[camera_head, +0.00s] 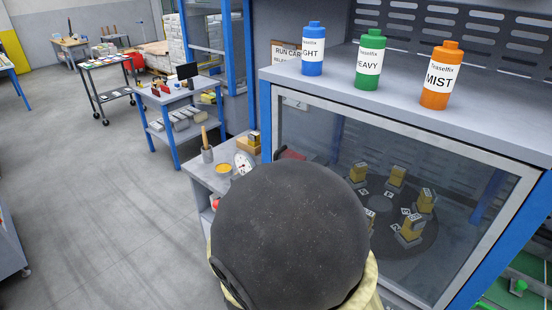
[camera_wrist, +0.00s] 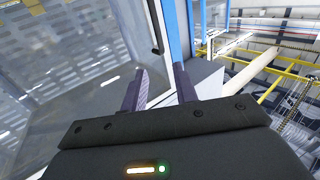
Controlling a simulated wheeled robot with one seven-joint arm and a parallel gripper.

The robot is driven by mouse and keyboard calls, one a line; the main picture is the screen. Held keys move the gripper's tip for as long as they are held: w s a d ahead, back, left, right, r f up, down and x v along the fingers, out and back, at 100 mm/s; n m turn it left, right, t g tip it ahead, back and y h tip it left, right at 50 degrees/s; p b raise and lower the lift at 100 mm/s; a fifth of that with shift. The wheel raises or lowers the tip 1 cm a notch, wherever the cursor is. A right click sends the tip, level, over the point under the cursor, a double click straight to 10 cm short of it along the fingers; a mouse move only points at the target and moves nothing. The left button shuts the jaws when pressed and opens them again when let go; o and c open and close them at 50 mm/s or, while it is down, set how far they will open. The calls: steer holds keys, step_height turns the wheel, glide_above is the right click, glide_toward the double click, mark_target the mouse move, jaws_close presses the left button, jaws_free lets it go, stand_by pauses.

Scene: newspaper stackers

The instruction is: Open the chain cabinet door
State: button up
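A glass-fronted cabinet with a pale metal frame (camera_head: 395,127) fills the right of the head view. Its glass looks closed; I cannot tell if it is the chain cabinet. Inside, several yellow blocks stand on a dark round plate (camera_head: 385,243). In the wrist view a large glass panel (camera_wrist: 70,60) fills the left, with a thin dark bar, perhaps a handle (camera_wrist: 157,28), near its right edge. My gripper (camera_wrist: 160,82) is open and empty, its fingers apart below that bar, not visibly touching it. In the head view my dark arm link hides the gripper.
Blue, green and orange bottles (camera_head: 369,60) stand on the cabinet top. A low grey bench (camera_head: 205,172) with small items stands left of my arm. A blue post (camera_wrist: 178,35) and yellow rails (camera_wrist: 255,60) lie to the right. The grey floor (camera_head: 90,200) is open.

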steer(key=w+d+p, duration=0.1)
steer(key=w+p, duration=0.8)
steer(key=w, duration=0.7)
steer(key=shift+w+d, duration=0.2)
steer(key=shift+f, duration=0.1)
jaws_close()
